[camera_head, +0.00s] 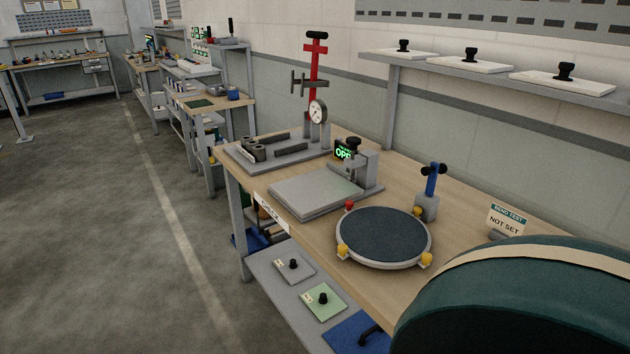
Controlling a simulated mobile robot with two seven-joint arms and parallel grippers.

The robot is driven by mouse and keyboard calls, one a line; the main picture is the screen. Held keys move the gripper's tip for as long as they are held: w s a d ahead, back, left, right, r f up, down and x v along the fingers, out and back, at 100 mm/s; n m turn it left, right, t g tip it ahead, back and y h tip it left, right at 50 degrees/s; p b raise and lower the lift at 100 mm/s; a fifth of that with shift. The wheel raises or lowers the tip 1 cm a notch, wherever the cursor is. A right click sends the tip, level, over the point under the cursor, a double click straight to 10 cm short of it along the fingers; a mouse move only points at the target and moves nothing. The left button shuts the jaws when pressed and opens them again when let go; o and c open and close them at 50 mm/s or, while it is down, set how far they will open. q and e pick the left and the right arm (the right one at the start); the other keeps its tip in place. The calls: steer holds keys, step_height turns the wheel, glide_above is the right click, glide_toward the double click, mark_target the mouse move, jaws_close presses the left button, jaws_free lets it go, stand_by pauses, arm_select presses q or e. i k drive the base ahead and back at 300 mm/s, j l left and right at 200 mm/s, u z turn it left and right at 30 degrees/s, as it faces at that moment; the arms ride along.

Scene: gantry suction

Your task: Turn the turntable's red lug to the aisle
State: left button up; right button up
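The turntable (384,237) is a round plate with a dark blue-grey top and a light rim, lying on the wooden bench. Its red lug (349,205) is on the far left of the rim, facing the grey flat plate fixture. Three yellow lugs sit around the rest of the rim: one at the far right (417,211), one at the near right (425,259), and one at the left (341,250), closest to the bench's aisle-side edge. Neither of my grippers is in view.
A grey plate fixture (314,194) with a green display stands beyond the turntable. A blue-topped post (431,189) stands just behind it. A "NOT SET" sign (506,221) is to the right. The aisle floor (130,240) at left is clear. The bench's near right part is hidden.

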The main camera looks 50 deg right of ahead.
mark_target(383, 238)
steer(key=i, duration=1.7)
steer(key=i+z, duration=0.35)
steer(key=i+j+z, duration=0.15)
steer(key=z, duration=0.15)
steer(key=i+j+z, duration=0.15)
steer(key=i+z, duration=0.2)
steer(key=z, duration=1.85)
